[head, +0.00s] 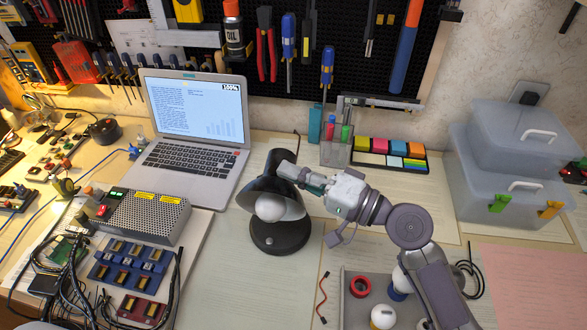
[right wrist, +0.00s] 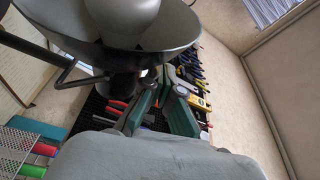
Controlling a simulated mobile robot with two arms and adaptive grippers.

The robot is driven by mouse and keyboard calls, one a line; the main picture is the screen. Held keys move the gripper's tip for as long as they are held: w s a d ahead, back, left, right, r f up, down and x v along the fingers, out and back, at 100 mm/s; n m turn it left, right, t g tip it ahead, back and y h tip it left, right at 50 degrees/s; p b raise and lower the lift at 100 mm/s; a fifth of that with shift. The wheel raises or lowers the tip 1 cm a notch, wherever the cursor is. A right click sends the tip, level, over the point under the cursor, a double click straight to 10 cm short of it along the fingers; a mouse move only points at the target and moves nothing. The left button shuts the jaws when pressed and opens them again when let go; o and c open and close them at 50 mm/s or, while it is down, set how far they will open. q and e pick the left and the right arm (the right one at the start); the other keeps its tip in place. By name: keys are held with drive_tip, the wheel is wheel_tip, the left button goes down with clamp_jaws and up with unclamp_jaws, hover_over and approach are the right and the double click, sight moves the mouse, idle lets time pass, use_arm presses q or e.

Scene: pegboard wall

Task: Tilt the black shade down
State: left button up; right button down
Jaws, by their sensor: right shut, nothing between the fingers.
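The black shade (head: 268,187) belongs to a desk lamp on a round black base (head: 283,240). In the head view its opening faces the front and slightly down, and a white bulb (head: 270,208) shows inside. My right gripper (head: 290,171) is shut and empty, at the upper right side of the shade. I cannot tell whether it touches. In the right wrist view the shade (right wrist: 145,32) fills the upper left, close to the green-sided fingers (right wrist: 163,82). My left gripper is not in view.
A laptop (head: 195,120) stands behind and left of the lamp. A pen holder (head: 337,150) and a tray of colored notes (head: 385,153) stand behind my right arm. A grey tray (head: 352,318) lies in front, and clear storage boxes (head: 510,180) stand at the right.

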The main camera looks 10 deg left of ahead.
sight(301, 203)
drive_tip(key=shift+s+f+b, duration=0.75)
drive_tip(key=shift+s+f, duration=0.1)
drive_tip(key=shift+s, duration=0.2)
drive_tip(key=shift+s+f+b, duration=0.4)
drive_tip(key=shift+f+b, duration=0.35)
idle(0.6)
